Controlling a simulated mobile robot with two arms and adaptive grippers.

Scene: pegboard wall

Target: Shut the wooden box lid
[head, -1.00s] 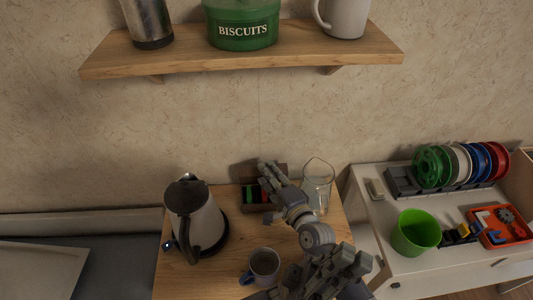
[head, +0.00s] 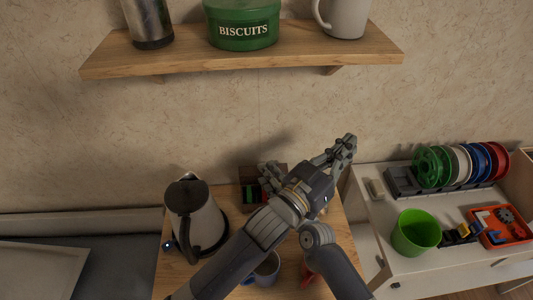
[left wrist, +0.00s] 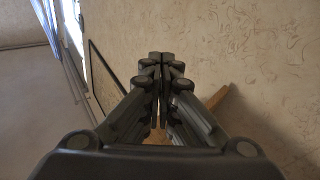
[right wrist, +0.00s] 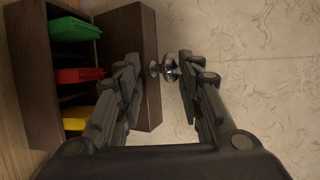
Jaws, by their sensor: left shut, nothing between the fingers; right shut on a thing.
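The dark wooden box (head: 246,196) stands on the table against the wall, partly hidden by my arms. In the right wrist view the box (right wrist: 38,85) is open, with green, red and yellow pieces inside. Its lid (right wrist: 135,25) stands raised and carries a round metal knob (right wrist: 165,68). My right gripper (right wrist: 165,75) has its fingers on either side of the knob and is shut on it. It shows in the head view at the box (head: 268,172). My left gripper (head: 349,142) is shut and empty, to the right of the box; its closed fingers fill the left wrist view (left wrist: 160,60).
A kettle (head: 193,215) stands left of the box, and a mug (head: 266,268) is in front. My left arm crosses over the table. A wooden shelf (head: 300,50) is above. A green bucket (head: 415,235) stands on the white cabinet at right.

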